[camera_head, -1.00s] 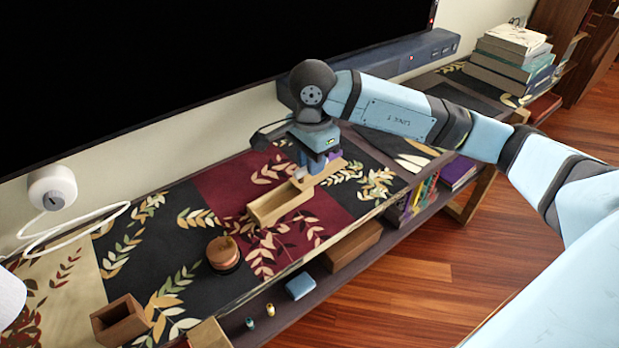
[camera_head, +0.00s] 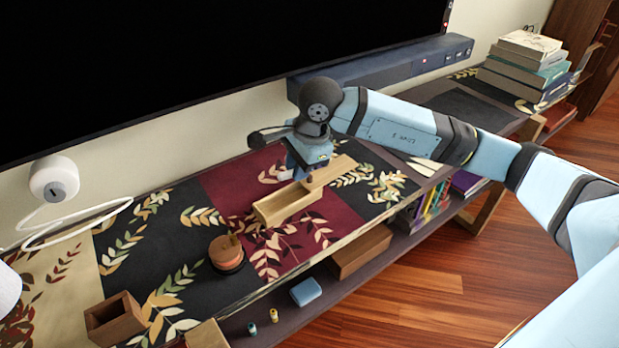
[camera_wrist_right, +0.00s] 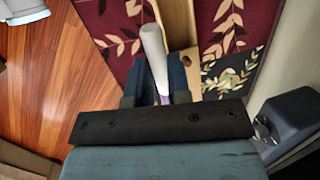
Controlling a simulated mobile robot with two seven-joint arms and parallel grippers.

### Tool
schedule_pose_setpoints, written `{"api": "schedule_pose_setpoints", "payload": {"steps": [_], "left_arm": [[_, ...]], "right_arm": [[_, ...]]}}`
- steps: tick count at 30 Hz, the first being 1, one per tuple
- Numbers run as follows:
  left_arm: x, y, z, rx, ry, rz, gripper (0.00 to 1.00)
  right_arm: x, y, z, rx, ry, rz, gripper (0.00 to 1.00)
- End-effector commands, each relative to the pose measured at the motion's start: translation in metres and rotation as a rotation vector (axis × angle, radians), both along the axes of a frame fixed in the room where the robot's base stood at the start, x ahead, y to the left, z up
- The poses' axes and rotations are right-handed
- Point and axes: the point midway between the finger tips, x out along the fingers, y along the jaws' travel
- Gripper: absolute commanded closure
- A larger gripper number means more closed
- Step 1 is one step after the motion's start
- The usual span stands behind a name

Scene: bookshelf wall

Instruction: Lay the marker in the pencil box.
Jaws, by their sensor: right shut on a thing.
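The pencil box (camera_head: 268,214) is a long, open wooden box on the patterned runner, with a flat wooden lid piece (camera_head: 337,168) at its far right end. My right gripper (camera_head: 301,176) is over the far part of the box. It is shut on the marker, which shows in the right wrist view as a white barrel (camera_wrist_right: 154,55) with a purple part between the fingers. In that view the marker overlaps the box's wooden edge (camera_wrist_right: 178,22); whether it touches the box I cannot tell. In the head view the gripper mostly hides the marker. My left gripper is out of view.
A round wooden stack (camera_head: 226,253) and a small open wooden box (camera_head: 115,320) stand left of the pencil box. A soundbar (camera_head: 400,68) and black screen are behind. Books (camera_head: 525,65) are stacked at far right. The lower shelf holds a blue case (camera_head: 305,291).

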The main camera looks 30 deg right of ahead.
Motion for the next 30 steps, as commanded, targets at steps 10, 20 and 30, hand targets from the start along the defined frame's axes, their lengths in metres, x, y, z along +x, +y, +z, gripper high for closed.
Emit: {"api": "schedule_pose_setpoints", "payload": {"steps": [10,20,30], "left_arm": [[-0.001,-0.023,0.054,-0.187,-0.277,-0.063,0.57],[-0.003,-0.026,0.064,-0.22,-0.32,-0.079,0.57],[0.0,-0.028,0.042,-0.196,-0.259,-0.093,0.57]], "right_arm": [[0.046,0.025,-0.049,0.17,-0.242,-0.01,1.0],[0.048,0.025,-0.067,0.176,-0.25,-0.01,1.0],[0.048,0.025,-0.094,0.176,-0.25,-0.009,1.0]]}}
